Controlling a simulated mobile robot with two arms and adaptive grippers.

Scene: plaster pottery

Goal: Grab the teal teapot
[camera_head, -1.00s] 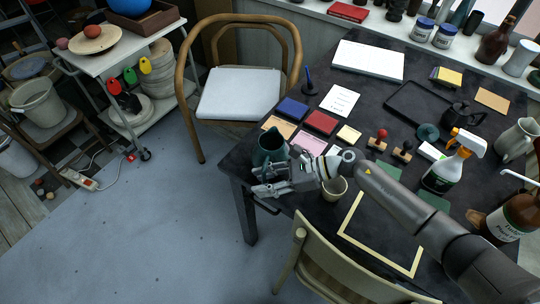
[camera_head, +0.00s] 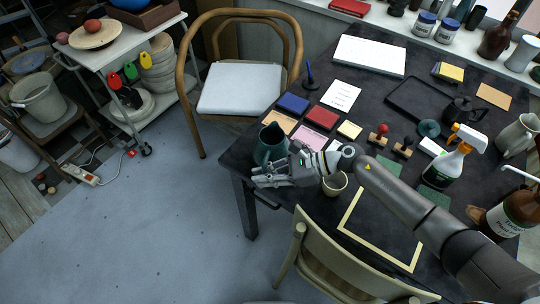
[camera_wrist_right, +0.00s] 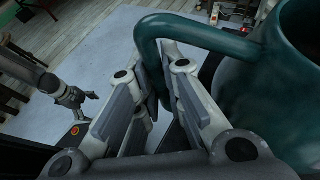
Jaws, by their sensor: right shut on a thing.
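The teal teapot (camera_head: 268,146) stands at the left edge of the dark table in the head view. It looks like a jug with an open top. In the right wrist view its body (camera_wrist_right: 278,95) fills the right side, and its curved handle (camera_wrist_right: 180,24) runs down between my fingers. My right gripper (camera_head: 264,178) is at the near side of the teapot, shut on the handle; the fingers (camera_wrist_right: 152,78) partly hide the handle's lower end. My left gripper (camera_wrist_right: 87,101) shows small at the left of the right wrist view, its fingers apart and empty.
A beige cup (camera_head: 335,184) stands just right of my right gripper, beneath my arm. A wooden chair (camera_head: 345,268) is at the table's near side. Coloured tiles (camera_head: 320,118) lie behind the teapot.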

